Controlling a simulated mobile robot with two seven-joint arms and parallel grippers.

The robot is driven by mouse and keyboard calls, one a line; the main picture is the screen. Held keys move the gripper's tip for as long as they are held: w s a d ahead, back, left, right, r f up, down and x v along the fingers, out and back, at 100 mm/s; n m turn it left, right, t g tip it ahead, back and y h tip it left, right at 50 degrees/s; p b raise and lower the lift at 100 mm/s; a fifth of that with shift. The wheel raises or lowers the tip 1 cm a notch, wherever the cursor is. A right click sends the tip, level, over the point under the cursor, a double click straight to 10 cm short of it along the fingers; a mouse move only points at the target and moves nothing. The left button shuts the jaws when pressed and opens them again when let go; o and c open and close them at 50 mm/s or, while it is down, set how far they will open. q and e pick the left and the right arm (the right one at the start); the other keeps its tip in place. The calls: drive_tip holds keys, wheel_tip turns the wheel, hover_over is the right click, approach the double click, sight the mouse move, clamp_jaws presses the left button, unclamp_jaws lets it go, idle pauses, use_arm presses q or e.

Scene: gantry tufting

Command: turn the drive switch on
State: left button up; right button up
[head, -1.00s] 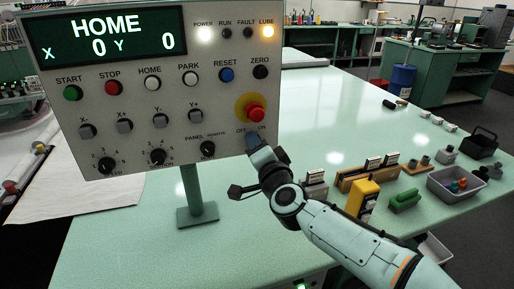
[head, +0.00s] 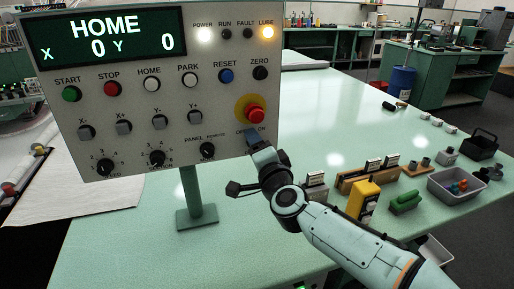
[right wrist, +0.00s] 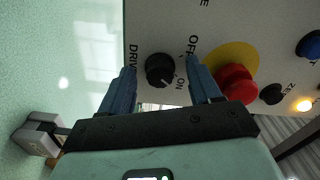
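The drive switch (right wrist: 160,70) is a round black knob on the grey control panel (head: 225,105), with DRIVE, OFF and ON lettered around it in the right wrist view. Which way its pointer is set I cannot tell. My right gripper (right wrist: 162,88) is open, with one blue finger on each side of the knob; visible gaps separate the fingers from it. In the head view my right gripper (head: 262,141) is at the panel's lower right corner and hides the knob. My left gripper is not in view.
A red emergency button (head: 256,114) on a yellow disc sits close to my right gripper. The panel stands on a green post (head: 197,200). A yellow block (head: 362,200), a green piece (head: 405,202) and a grey tray (head: 437,186) lie on the bench to the right.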

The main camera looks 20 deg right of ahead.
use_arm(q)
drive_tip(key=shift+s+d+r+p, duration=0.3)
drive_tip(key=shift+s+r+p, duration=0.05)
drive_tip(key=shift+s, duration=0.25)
use_arm(e)
drive_tip(key=s, duration=1.3)
drive_tip(key=shift+s+d, duration=0.2)
drive_tip(key=shift+d, duration=0.05)
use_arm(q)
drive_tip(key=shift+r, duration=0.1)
use_arm(e)
drive_tip(key=shift+r, duration=0.1)
